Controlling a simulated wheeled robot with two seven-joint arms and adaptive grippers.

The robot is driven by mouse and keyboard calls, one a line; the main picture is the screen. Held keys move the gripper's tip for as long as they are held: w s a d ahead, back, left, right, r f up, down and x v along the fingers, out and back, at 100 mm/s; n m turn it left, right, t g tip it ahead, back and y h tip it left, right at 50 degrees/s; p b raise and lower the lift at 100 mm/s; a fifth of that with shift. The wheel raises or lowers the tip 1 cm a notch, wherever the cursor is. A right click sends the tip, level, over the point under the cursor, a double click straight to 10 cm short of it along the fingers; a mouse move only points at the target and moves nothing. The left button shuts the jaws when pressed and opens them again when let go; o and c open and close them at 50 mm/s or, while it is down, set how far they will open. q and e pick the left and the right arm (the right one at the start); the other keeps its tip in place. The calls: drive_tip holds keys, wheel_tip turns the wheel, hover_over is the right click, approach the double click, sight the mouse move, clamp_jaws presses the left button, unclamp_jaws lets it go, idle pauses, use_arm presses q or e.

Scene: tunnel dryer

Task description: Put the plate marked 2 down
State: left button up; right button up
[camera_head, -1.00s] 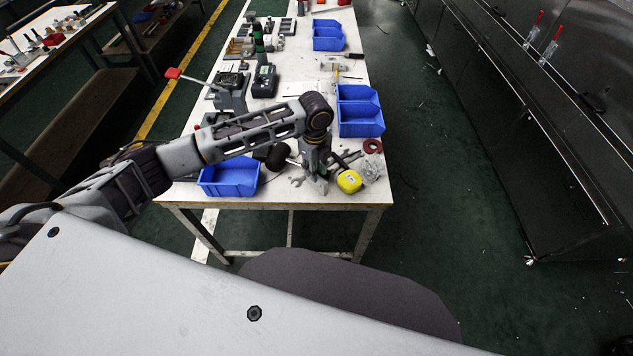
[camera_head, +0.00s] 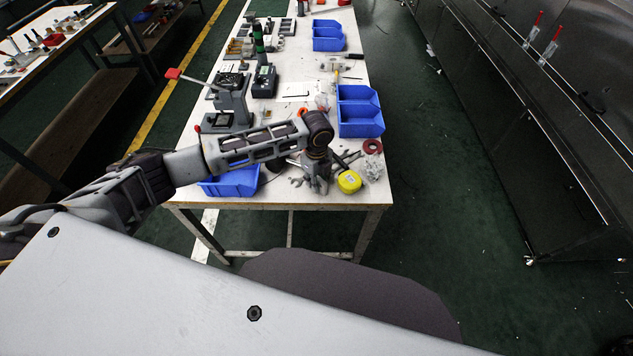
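My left gripper (camera_head: 318,183) hangs from the wrist over the near end of the white workbench (camera_head: 345,200), pointing down. The wrist hides much of it from above, and its fingers are small and dark, so I cannot tell whether they are open or shut or hold anything. I cannot make out a plate marked 2 in the view. My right gripper is not in view.
Next to the gripper lie a yellow tape measure (camera_head: 349,182) and wrenches (camera_head: 349,157). A blue bin (camera_head: 232,184) stands left, partly behind my arm. Another blue bin (camera_head: 361,121) stands at the right edge. A grey stand (camera_head: 236,103) with a red-knobbed lever stands further back.

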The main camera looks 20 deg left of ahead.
use_arm(q)
drive_tip(key=shift+f, duration=0.3)
clamp_jaws()
idle(0.5)
drive_tip(key=shift+r, duration=5.05)
